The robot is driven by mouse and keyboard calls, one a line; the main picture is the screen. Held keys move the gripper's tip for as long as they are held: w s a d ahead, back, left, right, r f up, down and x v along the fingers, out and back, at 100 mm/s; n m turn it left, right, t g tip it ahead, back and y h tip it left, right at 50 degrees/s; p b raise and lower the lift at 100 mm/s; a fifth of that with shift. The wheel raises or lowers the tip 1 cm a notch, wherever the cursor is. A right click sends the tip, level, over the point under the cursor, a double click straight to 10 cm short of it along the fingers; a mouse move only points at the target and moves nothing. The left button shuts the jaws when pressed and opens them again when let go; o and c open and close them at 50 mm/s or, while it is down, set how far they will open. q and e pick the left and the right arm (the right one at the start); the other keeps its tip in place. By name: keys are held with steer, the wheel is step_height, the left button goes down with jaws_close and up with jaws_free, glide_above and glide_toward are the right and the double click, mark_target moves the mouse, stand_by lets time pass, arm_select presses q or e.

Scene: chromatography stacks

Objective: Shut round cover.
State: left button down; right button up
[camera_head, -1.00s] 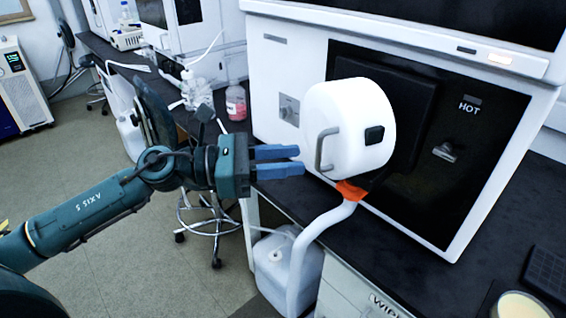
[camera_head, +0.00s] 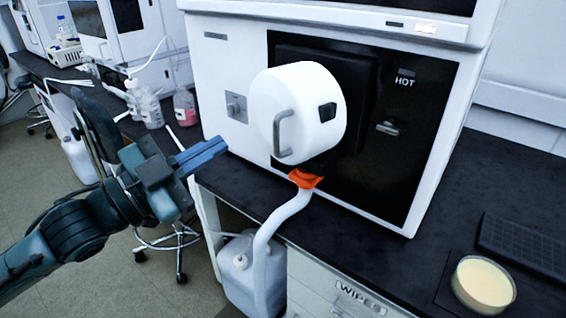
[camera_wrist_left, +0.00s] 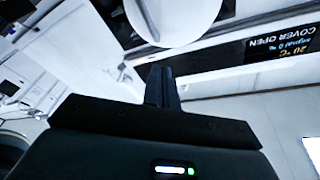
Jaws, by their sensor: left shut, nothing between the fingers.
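The round cover (camera_head: 296,108) is a white drum-shaped housing with a grey bar handle (camera_head: 282,136) on its left face and a black latch on its side. It sits at the front of the white instrument's black panel (camera_head: 362,175). Whether it is fully seated there I cannot tell. In the left wrist view the cover (camera_wrist_left: 175,20) is at the top, and a display (camera_wrist_left: 282,45) reads COVER OPEN. My left gripper (camera_head: 222,146) is shut and empty, to the left of the handle and apart from it. My right gripper is out of view.
An orange funnel (camera_head: 305,179) with a white hose hangs below the cover, leading to a plastic jug (camera_head: 238,268) under the bench. A bottle with pink liquid (camera_head: 185,107) stands left of the instrument. A yellow dish (camera_head: 483,284) and dark keypad (camera_head: 525,245) lie at right.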

arm_select(q)
step_height(320, 180, down, 4)
steer(key=s+d+n+g+y, duration=0.1)
steer(key=s+n+g, duration=0.15)
steer(key=n, duration=0.45)
steer(key=p, duration=0.1)
glide_toward(322, 145)
steer(key=shift+w+d+r+t, duration=0.2)
steer(key=shift+w+d, duration=0.35)
steer(key=shift+w, duration=0.05)
steer(key=shift+w+d+r+t, duration=0.15)
steer(key=shift+w+d+r, duration=0.05)
steer(key=shift+w+d, duration=0.35)
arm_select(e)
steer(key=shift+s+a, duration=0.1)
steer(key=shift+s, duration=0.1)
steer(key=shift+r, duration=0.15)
